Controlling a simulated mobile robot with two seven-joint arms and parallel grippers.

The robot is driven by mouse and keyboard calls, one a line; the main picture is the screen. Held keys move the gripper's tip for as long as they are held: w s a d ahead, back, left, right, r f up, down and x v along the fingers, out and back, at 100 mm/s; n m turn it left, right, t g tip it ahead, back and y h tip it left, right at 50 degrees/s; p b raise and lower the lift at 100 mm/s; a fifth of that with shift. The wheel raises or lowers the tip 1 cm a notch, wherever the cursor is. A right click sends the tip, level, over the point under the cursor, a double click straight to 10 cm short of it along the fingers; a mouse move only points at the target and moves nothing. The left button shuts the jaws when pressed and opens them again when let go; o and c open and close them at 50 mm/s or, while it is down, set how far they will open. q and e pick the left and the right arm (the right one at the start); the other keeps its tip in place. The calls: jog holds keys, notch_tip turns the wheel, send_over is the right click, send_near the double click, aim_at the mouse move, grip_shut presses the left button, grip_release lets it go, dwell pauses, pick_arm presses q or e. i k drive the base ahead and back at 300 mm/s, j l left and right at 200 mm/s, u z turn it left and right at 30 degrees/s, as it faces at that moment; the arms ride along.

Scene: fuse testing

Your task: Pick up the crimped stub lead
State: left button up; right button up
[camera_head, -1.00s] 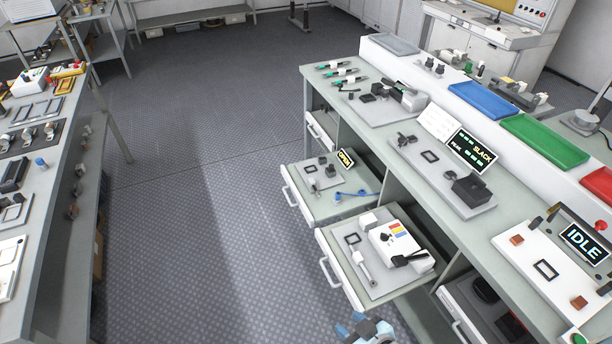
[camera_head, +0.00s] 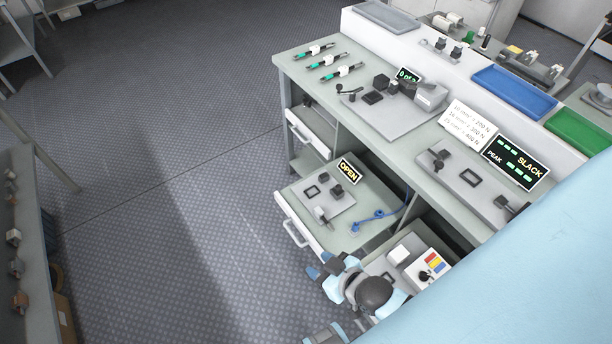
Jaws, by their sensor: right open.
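Several slim leads with green ends, white tags and black ends lie at the bench's far left corner; they show as a far lead (camera_head: 310,50), a middle lead (camera_head: 327,62) and a near lead (camera_head: 344,74). I cannot tell which one the task means. My right gripper (camera_head: 322,267) is open and appears empty. It is seen from above in front of the open drawers, well away from the leads and nearer to me. My left gripper is not in view.
A drawer with an OPEN display (camera_head: 347,171) and a blue cable (camera_head: 378,214) stands pulled out. A lower drawer is partly hidden by my right arm. A grey fixture plate (camera_head: 395,118) lies beside the leads. A SLACK display (camera_head: 516,162) stands farther right.

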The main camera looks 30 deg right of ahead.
aim_at(319, 212)
jog(key=i, duration=2.6)
jog(key=i+j+z, duration=0.1)
jog(key=i+z, duration=0.3)
jog(key=i+j+z, duration=0.2)
jog(key=i+z, duration=0.3)
jog(key=z, duration=2.75)
